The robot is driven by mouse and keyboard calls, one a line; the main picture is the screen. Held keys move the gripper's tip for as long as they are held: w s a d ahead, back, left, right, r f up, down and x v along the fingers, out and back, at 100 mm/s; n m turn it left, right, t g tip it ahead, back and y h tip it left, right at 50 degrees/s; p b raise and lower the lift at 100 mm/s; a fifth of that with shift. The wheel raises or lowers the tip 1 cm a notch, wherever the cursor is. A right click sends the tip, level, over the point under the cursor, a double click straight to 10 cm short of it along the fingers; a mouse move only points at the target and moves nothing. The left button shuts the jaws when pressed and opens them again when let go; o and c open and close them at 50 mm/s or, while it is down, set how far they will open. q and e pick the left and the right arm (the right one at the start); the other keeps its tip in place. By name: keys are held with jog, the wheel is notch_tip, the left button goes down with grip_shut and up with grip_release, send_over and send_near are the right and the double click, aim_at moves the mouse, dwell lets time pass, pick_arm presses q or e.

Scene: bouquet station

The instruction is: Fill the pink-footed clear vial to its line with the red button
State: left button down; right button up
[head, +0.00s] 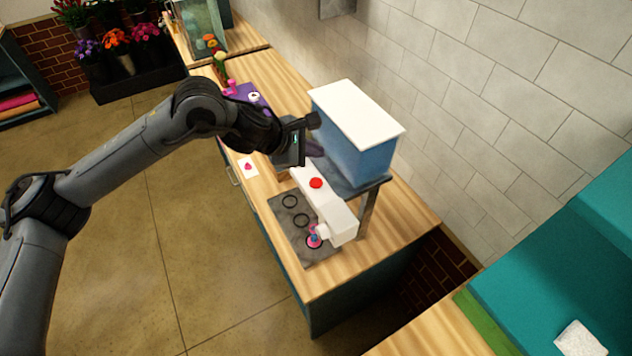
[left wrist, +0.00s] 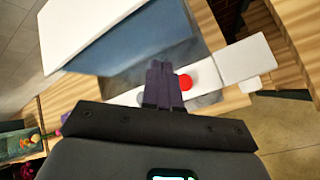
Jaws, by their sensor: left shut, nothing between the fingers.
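The red button (head: 316,183) is on top of the white dispenser arm (head: 328,205). The small pink-footed vial (head: 314,238) stands on the grey mat (head: 291,212), at the front end of the dispenser arm by its spout. Its line and fill level are too small to tell. My left gripper (head: 315,150) is shut and empty, above and behind the button, beside the blue tank. In the left wrist view the shut dark fingers (left wrist: 164,84) point toward the red button (left wrist: 185,82), which shows just right of their tips. I cannot tell contact.
The blue tank with a white lid (head: 358,107) stands right of my left gripper, by the tiled wall. Dark rings mark the grey mat. A card with a pink mark (head: 248,167) and a purple item (head: 247,93) lie farther back on the wooden counter.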

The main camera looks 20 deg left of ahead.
pick_arm(q)
jog(key=b, duration=0.4)
send_over(313, 184)
notch_tip(313, 184, down, 6)
jog(key=shift+f, duration=0.2)
jog(key=shift+f+b, duration=0.3)
jog(key=shift+f, duration=0.3)
dwell(1.3)
jog(key=shift+f+b, duration=0.4)
jog(key=shift+b, duration=0.2)
jog(key=shift+f+b, duration=0.6)
dwell(0.7)
jog(key=shift+r, duration=0.2)
jog(key=shift+r+p, duration=0.45)
jog(key=shift+r, duration=0.35)
jog(key=shift+r, duration=0.15)
